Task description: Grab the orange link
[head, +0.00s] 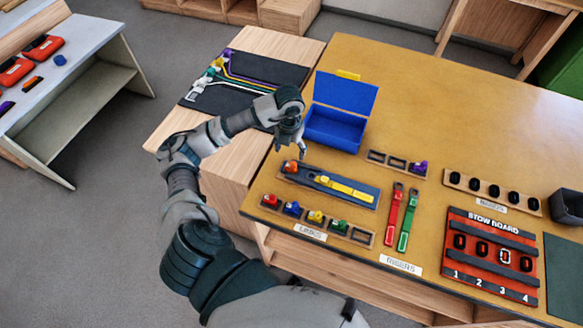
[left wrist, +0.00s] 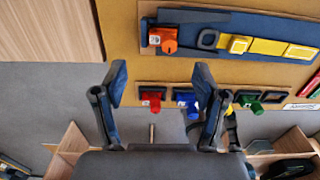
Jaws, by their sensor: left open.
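The orange link (head: 291,166) sits at the left end of a dark blue board (head: 366,198) on the table. In the left wrist view the orange link (left wrist: 163,40) lies beyond my open fingertips, near the top middle. My left gripper (head: 290,150) is just above and behind it in the head view, empty. The left gripper's two fingers (left wrist: 160,85) show spread apart in the left wrist view, with nothing between them held. My right gripper is not in view.
A rack in front holds red (head: 271,201), blue (head: 292,209), yellow (head: 316,217) and green (head: 339,226) links. A yellow strap piece (head: 345,190) lies on the blue board. An open blue box (head: 335,130) stands behind. A purple link (head: 420,167) sits in another rack.

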